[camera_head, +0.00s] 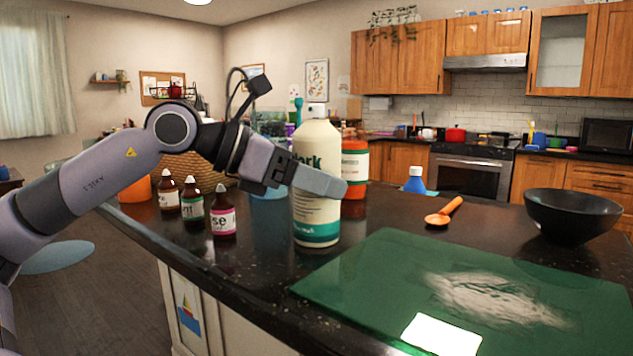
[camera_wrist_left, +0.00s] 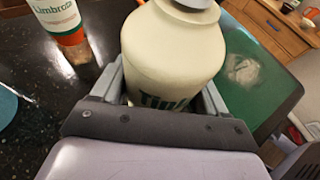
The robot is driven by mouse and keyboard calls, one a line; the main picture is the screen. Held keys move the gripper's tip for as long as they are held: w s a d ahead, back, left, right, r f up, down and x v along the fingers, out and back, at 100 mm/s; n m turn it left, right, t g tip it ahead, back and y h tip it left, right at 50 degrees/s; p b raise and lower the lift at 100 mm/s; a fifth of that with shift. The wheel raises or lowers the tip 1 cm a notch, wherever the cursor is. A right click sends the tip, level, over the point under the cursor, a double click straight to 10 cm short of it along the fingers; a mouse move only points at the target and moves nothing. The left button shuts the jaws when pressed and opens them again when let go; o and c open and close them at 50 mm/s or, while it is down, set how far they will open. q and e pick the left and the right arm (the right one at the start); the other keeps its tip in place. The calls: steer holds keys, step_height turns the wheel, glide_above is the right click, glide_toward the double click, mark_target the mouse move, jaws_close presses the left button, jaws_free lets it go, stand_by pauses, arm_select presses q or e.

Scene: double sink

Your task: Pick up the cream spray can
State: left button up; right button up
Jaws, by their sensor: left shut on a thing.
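The cream spray can (camera_head: 316,190) is upright on the dark counter, with a grey cap, dark lettering and a teal band near its base. It also fills the middle of the left wrist view (camera_wrist_left: 170,50). In the left wrist view the fingers (camera_wrist_left: 165,90) lie on both sides of the can. I cannot tell whether its base touches the counter. My right gripper is not in view.
Several small dropper bottles (camera_head: 223,212) stand left of the can. An orange-and-white bottle (camera_head: 354,165) is close behind it. A green board (camera_head: 370,270) lies to the right, with an orange spoon (camera_head: 443,213) and a black bowl (camera_head: 570,214) beyond.

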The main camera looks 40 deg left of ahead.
arm_select(q)
steer(key=shift+r, duration=0.2)
step_height(320, 180, up, 18)
steer(key=p, duration=1.2)
steer(key=shift+r, duration=0.15)
steer(key=shift+r+p, duration=0.5)
steer(key=shift+r, duration=0.25)
